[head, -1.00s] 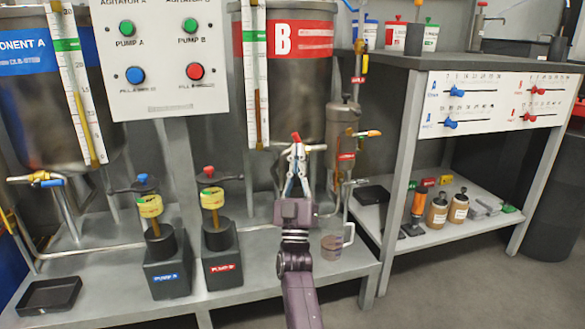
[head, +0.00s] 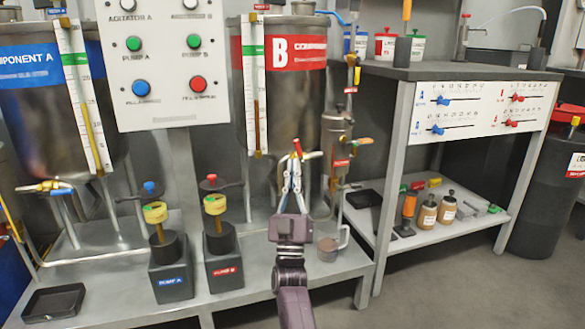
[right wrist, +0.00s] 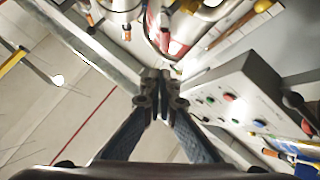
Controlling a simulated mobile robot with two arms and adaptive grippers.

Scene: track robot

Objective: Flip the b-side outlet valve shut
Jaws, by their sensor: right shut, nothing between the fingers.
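The b-side outlet valve sits below the large tank B (head: 285,90). Its red-tipped handle (head: 297,146) and a pale part beside it (head: 313,155) show just above my right gripper's fingertips. My right gripper (head: 294,164) is shut and empty, pointing up at the valve from below. The fingers hide much of the valve, so I cannot tell whether they touch it or exactly how the handle lies. In the right wrist view the shut fingertips (right wrist: 160,83) meet in the middle, with blurred red and metal parts beyond. My left gripper is not in view.
Pump A (head: 170,262) and pump B (head: 222,255) stand left of my arm. A small grey vessel (head: 337,135) with an orange-handled valve (head: 363,141) is just right of the gripper. Open floor lies at the front right.

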